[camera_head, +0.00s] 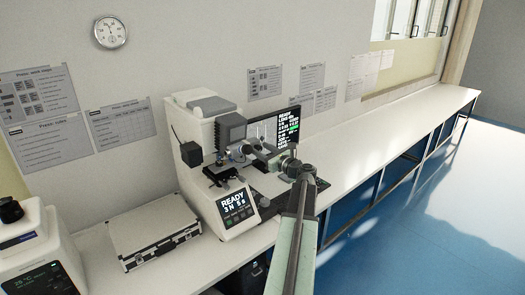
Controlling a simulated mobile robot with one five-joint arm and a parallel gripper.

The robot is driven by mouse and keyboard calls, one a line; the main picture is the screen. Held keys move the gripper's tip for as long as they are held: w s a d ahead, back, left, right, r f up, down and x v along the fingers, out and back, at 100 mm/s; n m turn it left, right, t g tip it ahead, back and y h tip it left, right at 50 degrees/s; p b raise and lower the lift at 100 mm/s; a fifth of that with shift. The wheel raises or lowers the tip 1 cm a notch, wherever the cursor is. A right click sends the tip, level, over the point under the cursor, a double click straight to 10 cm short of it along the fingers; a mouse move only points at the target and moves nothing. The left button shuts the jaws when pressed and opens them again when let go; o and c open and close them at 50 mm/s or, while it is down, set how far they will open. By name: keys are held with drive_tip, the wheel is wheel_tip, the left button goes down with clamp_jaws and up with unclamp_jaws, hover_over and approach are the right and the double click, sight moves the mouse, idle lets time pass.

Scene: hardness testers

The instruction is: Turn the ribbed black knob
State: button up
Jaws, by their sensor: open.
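A white hardness tester (197,133) stands on the long white bench, with a grey head, a small stage (222,173) and a lit panel reading READY (238,203). I cannot clearly pick out a ribbed black knob on it. A black knob (11,210) sits on top of another white machine at the far left, but ribs are too small to tell. My arm rises from the bottom middle, and my gripper (289,163) is at its far end, in front of the monitor and right of the tester. It is open; its fingers are small, and no held thing shows.
A monitor (284,126) stands behind the tester. A silver-edged case (153,225) lies on the bench left of the tester. The left machine (38,252) has a dark screen. The bench (400,120) is clear to the right. Blue floor (420,225) is open in front.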

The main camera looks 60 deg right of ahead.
clamp_jaws()
drive_tip(key=shift+s+d+r, duration=0.1)
drive_tip(key=shift+n, duration=0.3)
